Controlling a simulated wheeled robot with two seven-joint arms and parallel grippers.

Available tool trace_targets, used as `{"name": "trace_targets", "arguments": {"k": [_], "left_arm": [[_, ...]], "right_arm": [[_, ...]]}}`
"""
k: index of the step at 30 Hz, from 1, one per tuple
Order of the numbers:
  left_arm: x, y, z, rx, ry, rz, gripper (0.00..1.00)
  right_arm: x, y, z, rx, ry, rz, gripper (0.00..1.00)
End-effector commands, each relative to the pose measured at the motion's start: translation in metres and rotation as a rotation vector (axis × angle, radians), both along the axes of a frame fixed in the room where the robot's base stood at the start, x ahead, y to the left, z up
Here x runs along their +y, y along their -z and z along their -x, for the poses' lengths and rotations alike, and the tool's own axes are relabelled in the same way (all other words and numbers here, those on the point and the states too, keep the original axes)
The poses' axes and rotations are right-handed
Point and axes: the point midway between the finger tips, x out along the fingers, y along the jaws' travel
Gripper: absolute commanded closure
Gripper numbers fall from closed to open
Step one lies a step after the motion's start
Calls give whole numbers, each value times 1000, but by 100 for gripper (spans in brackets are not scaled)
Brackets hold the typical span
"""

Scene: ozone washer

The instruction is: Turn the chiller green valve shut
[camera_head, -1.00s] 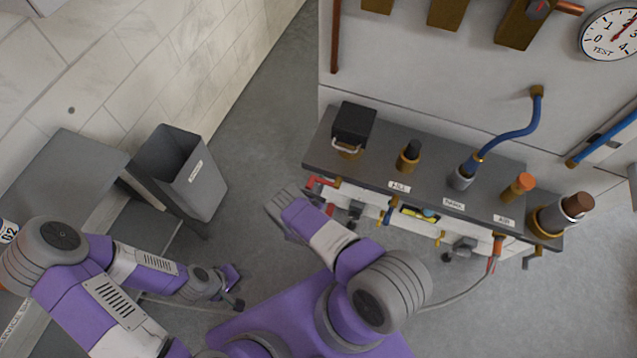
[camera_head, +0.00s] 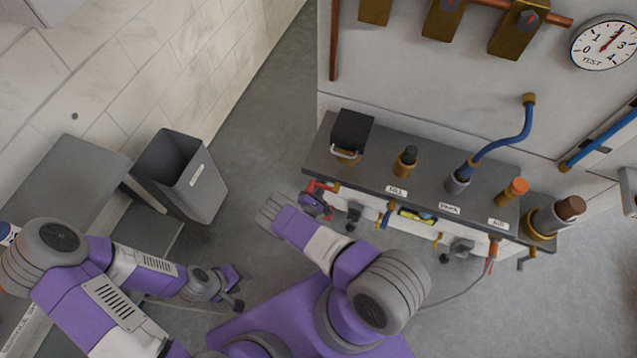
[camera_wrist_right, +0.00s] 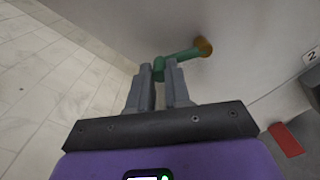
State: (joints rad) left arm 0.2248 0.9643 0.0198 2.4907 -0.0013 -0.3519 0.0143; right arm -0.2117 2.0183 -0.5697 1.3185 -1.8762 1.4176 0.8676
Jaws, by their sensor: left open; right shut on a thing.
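The green valve (camera_wrist_right: 183,56) shows in the right wrist view. Its green handle end lies between the fingertips of my right gripper (camera_wrist_right: 159,72), and a green stem runs right to a brass fitting on a pale wall. The right gripper is shut on this handle. In the head view the green valve and the right gripper's fingertips are hidden; a purple part of my right arm shows beside the red handle. My left gripper (camera_head: 236,289) is open and empty at the lower left, well away from the bench.
A dark bench (camera_head: 425,185) carries brass fittings and a black box (camera_head: 351,131). A red handle (camera_head: 322,186) sticks out at its left front. A grey bin (camera_head: 190,180) stands left. A red block (camera_wrist_right: 286,139) is at lower right in the wrist view.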

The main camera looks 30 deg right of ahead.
Motion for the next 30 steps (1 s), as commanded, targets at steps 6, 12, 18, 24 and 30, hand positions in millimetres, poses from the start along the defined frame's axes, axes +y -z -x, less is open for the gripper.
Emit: {"name": "trace_targets", "arguments": {"k": [6,12,18,24,30], "left_arm": [[0,-13,0,0,0,0,57],[0,-21,0,0,0,0,57],[0,-26,0,0,0,0,57],[0,-29,0,0,0,0,57],[0,-31,0,0,0,0,57]], "right_arm": [[-4,-12,5,-157,-3,-132,100],[-10,-18,11,-302,-1,-255,100],[-16,-23,18,-445,0,-378,100],[-22,-26,25,-576,0,-490,100],[-26,-27,30,-678,-1,-577,100]]}}
